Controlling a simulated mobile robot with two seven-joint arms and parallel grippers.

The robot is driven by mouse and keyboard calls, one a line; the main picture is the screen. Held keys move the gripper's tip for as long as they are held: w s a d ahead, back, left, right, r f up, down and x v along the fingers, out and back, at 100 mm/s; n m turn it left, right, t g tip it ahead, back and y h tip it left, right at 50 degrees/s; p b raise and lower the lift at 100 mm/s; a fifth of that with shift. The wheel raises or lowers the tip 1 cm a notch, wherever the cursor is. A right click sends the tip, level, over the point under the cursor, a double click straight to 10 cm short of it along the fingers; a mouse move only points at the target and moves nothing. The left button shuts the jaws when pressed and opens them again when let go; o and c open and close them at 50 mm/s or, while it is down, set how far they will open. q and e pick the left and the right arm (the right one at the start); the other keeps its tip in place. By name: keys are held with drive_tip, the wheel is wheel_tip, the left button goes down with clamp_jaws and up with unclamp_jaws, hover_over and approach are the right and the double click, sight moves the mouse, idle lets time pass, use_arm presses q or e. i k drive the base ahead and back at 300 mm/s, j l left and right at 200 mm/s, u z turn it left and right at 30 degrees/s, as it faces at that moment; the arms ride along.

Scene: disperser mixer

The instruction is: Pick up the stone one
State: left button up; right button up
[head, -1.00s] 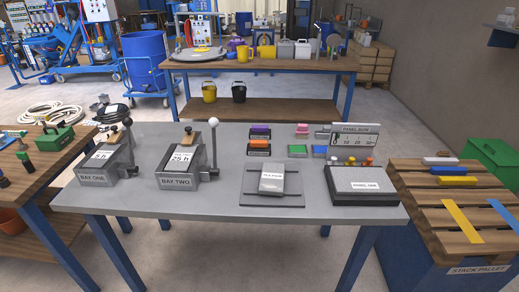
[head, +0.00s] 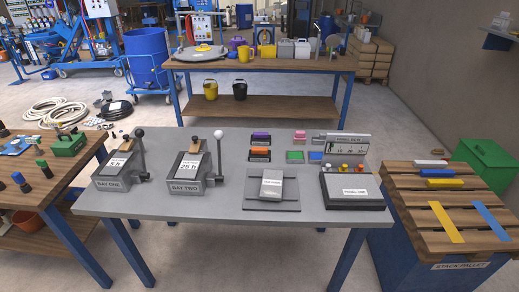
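No object in view is clearly marked as the stone one, and I cannot tell which is meant. Pale candidates are a light grey container (head: 285,49) and a whiter container (head: 302,50) on the back bench, and a whitish bar (head: 431,162) on the stack pallet. A grey block with a white label (head: 272,184) lies on a flat plate on the near grey table. Neither of my grippers shows in the head view.
The grey table (head: 220,208) carries the bay one unit (head: 122,170), the bay two unit (head: 190,174), a panel box (head: 354,192) and small coloured pieces. The stack pallet (head: 410,200) stands right, a wooden bench (head: 45,185) left. Floor between the grey table and back bench (head: 260,64) looks clear.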

sight(257, 154)
drive_tip(key=i+j, duration=0.5)
drive_tip(key=i+j+z, duration=0.3)
drive_tip(key=j+z, duration=0.35)
drive_tip(key=i+l, duration=0.05)
drive_tip(key=l, duration=0.05)
